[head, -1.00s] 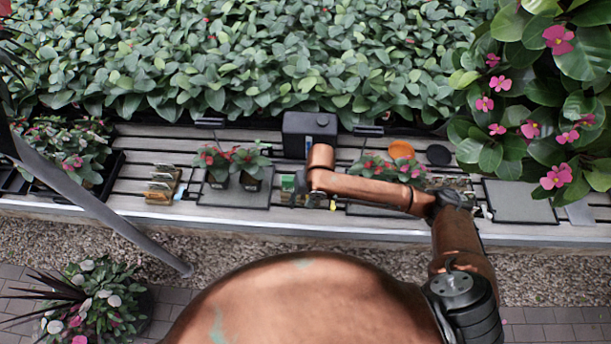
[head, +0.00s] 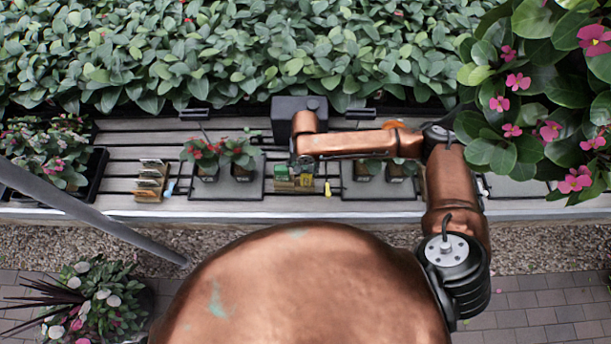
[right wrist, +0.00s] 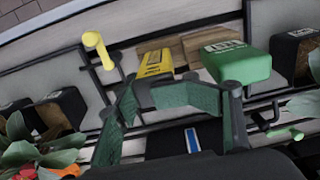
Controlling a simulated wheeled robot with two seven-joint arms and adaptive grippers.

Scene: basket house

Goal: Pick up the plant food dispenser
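No label I can read names the plant food dispenser. A black lidded box (head: 284,112) stands at the back of the slatted bench, partly behind my right wrist. The right wrist view shows a dark surface with a blue-and-white label (right wrist: 191,140), seemingly this box. A green box (right wrist: 235,61) and a yellow box (right wrist: 155,65) sit near the bench front, and a yellow nozzle-like item (right wrist: 97,44) lies beside them. My right gripper (head: 304,162) is over the bench between black and green boxes. In the wrist view its fingers (right wrist: 180,92) are apart, seemingly empty. My left gripper is out of view.
Potted flowers (head: 222,156) stand on a dark mat left of the gripper. More pots (head: 382,170) sit right, under my forearm. Small packets (head: 151,180) stand farther left. Dense foliage backs the bench, and a flowering plant (head: 530,110) hangs at right.

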